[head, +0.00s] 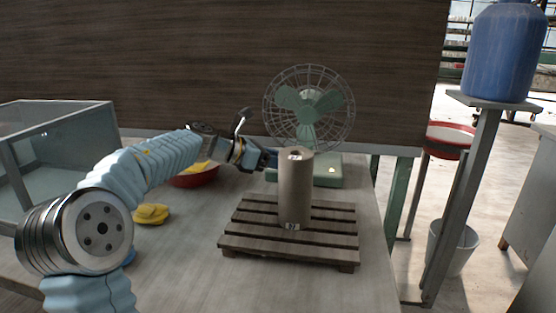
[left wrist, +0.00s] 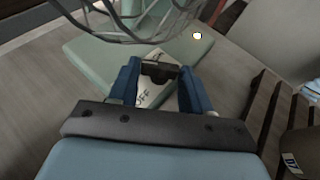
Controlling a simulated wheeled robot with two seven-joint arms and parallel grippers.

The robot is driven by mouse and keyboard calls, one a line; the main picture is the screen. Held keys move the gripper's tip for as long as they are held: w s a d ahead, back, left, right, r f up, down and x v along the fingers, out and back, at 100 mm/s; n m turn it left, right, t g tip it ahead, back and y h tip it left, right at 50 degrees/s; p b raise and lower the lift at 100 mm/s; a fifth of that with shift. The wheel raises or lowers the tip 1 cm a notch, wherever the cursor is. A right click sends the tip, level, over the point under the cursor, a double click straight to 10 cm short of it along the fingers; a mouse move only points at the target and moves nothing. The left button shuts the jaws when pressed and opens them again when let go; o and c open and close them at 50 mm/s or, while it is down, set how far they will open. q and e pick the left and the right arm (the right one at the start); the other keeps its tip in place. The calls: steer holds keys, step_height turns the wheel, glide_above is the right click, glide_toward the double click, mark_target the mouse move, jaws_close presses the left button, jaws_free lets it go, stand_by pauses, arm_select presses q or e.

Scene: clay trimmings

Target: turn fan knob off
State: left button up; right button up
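A green desk fan (head: 308,105) with a wire cage stands on a green base (head: 328,172) at the back of the table. My left gripper (head: 270,158) is at the left part of this base. In the left wrist view my left gripper (left wrist: 160,72) has its two blue fingers apart, one on each side of a dark knob (left wrist: 160,70). I cannot tell whether the fingertips touch it. A pale plate marked OFF (left wrist: 147,92) shows between the fingers. A small light (left wrist: 197,35) glows on the base. My right gripper is not in view.
A grey cylinder (head: 295,190) stands on a wooden pallet (head: 255,240), right in front of the fan. A red bowl (head: 195,178) and a yellow lump (head: 150,214) lie left. A glass case (head: 60,150) is far left. The front of the table is clear.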

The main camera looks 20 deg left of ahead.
arm_select(q)
steer(key=c, duration=0.5)
steer(key=shift+s+d+r+n+t+y, duration=0.1)
steer(key=shift+s+d+n+t+y, duration=0.15)
steer(key=shift+n+y, duration=0.3)
steer(key=shift+d+n+t+y, duration=0.1)
steer(key=shift+n+t+y, duration=0.25)
steer(key=shift+n+y, duration=0.15)
steer(key=shift+c, duration=0.2)
steer(key=shift+d+n+t+y, duration=0.1)
steer(key=shift+n+t+y, duration=0.6)
steer(key=shift+n+y, duration=0.7)
steer(key=o, duration=1.1)
steer(key=shift+c, duration=0.2)
steer(key=shift+s, duration=0.1)
steer(key=v, duration=1.3)
steer(key=shift+s, duration=0.35)
steer(key=shift+r, duration=0.1)
